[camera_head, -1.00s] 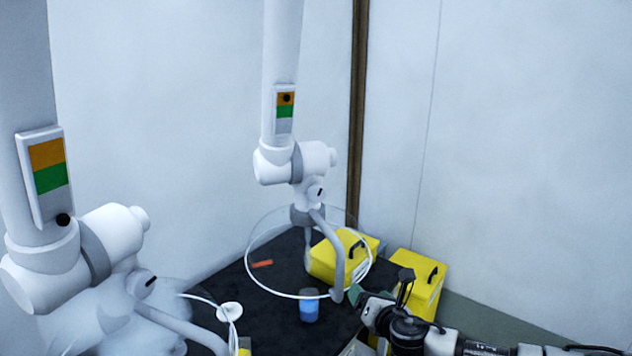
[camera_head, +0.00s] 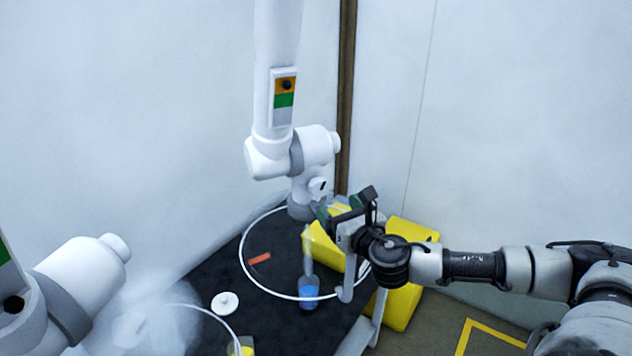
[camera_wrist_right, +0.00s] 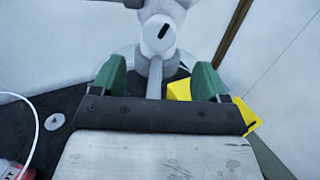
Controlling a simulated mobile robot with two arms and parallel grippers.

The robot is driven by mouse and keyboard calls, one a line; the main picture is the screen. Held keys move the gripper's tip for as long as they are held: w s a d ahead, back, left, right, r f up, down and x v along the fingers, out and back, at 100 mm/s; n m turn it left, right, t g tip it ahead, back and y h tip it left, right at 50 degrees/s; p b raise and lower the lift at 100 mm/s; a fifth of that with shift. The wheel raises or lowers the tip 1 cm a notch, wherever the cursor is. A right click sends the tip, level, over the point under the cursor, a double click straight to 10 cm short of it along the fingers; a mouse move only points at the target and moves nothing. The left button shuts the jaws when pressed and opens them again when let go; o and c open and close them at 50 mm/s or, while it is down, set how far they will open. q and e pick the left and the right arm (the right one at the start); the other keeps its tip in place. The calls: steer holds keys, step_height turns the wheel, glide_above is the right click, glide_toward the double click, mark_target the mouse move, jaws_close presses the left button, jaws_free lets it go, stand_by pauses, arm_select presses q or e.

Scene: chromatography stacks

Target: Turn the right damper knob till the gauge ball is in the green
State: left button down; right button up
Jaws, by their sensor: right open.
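The right damper gauge (camera_head: 284,97) is on the right white duct, with an orange zone above a green one. Its black ball (camera_head: 287,85) sits in the orange. The right damper knob (camera_head: 318,186) is a white round knob on the joint below the gauge. In the right wrist view the knob (camera_wrist_right: 160,35) faces me and carries a slanted black mark. My right gripper (camera_head: 334,208) is just below and in front of the knob, apart from it. Its green fingers (camera_wrist_right: 160,80) are open and empty, with the knob beyond the gap. My left gripper is not in view.
A left duct (camera_head: 85,275) stands at the left, with mist below it. A clear hood ring (camera_head: 243,262) hangs over the black bench (camera_head: 270,335). A blue-filled vessel (camera_head: 308,290) and yellow boxes (camera_head: 402,300) are below my right arm.

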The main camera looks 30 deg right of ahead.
mark_target(321, 191)
steer(key=w+p, duration=0.1)
steer(key=w, duration=0.1)
steer(key=w+r+p, duration=0.1)
steer(key=w, duration=0.1)
steer(key=shift+w+d, duration=0.2)
steer(key=shift+w, duration=0.1)
steer(key=w, duration=0.3)
steer(key=shift+d+f+p, duration=0.1)
steer(key=shift+f+p, duration=0.3)
steer(key=shift+w, duration=0.55)
steer(key=shift+c, duration=1.5)
steer(key=c, duration=0.6)
steer(key=shift+f+m+b, duration=0.35)
steer(key=shift+m+b, duration=0.25)
steer(key=shift+m, duration=0.3)
steer(key=shift+m+b, duration=0.35)
steer(key=shift+m, duration=0.45)
steer(key=shift+r+m, duration=0.15)
steer(key=shift+m, duration=0.35)
steer(key=shift+r+m, duration=0.15)
steer(key=shift+m, duration=0.15)
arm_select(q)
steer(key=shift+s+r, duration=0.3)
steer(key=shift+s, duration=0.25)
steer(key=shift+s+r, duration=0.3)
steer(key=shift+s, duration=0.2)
